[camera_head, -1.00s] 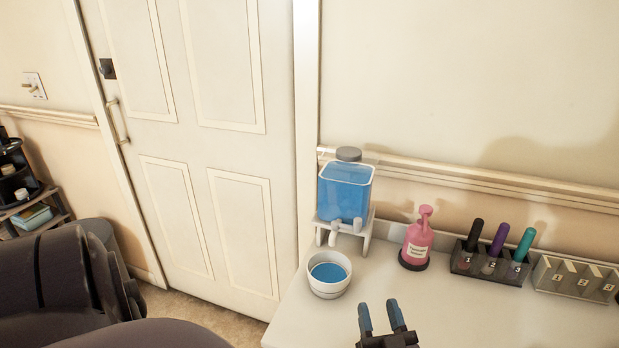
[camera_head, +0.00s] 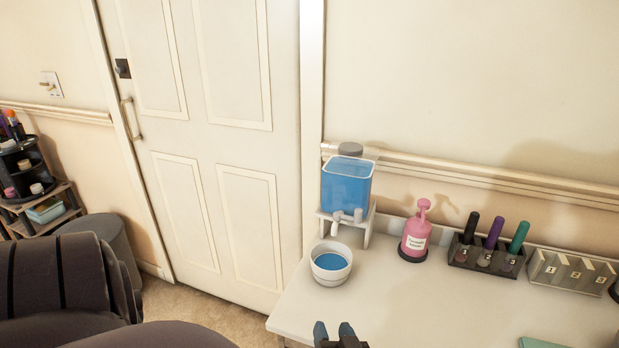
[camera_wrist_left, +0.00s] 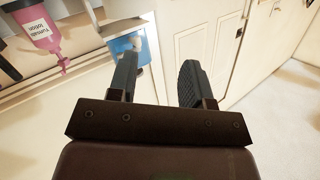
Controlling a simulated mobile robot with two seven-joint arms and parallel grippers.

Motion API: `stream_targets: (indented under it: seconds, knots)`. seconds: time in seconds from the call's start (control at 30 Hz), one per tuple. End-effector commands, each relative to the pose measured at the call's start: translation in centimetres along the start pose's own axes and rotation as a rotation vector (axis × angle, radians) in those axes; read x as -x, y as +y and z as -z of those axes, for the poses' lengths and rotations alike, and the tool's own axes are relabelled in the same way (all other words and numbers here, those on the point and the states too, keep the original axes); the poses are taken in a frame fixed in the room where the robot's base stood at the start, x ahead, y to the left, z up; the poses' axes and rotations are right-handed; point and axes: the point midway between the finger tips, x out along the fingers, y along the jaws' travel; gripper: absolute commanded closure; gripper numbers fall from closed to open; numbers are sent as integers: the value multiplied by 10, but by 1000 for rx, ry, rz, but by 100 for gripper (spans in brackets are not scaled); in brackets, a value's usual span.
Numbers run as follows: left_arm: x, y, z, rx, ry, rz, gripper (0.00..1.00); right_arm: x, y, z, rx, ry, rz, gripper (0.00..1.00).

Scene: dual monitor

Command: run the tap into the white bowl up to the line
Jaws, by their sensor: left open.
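The white bowl (camera_head: 331,276) stands on the white counter below the front of the dispenser, with blue liquid (camera_head: 331,262) inside. A grey band runs round its outside; I cannot make out a fill line inside. The dispenser's clear tank (camera_head: 346,186) holds blue liquid and sits on a white stand. Its small white tap (camera_head: 337,225) is at the front; I see no clear stream. My left gripper (camera_head: 335,329) is open and empty at the bottom edge, nearer than the bowl and apart from it. In the left wrist view its fingers (camera_wrist_left: 158,70) are spread, with the blue tank (camera_wrist_left: 122,46) beyond.
A pink pump bottle (camera_head: 415,238) stands right of the dispenser. Further right are a dark rack (camera_head: 484,261) with three coloured tubes and a pale numbered rack (camera_head: 570,273). The front counter is mostly clear, with a teal item (camera_head: 540,343) at the bottom edge.

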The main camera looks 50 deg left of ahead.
Motion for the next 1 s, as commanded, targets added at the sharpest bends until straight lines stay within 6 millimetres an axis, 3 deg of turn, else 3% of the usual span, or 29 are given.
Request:
stream_targets:
  seconds: [0.4,1.0]
  knots:
    - [-3,-29,-41,-158,-258,-71,54,0,0,0,0,0,0,70]
    - [-2,-34,-48,-190,-306,-94,54,0,0,0,0,0,0,70]
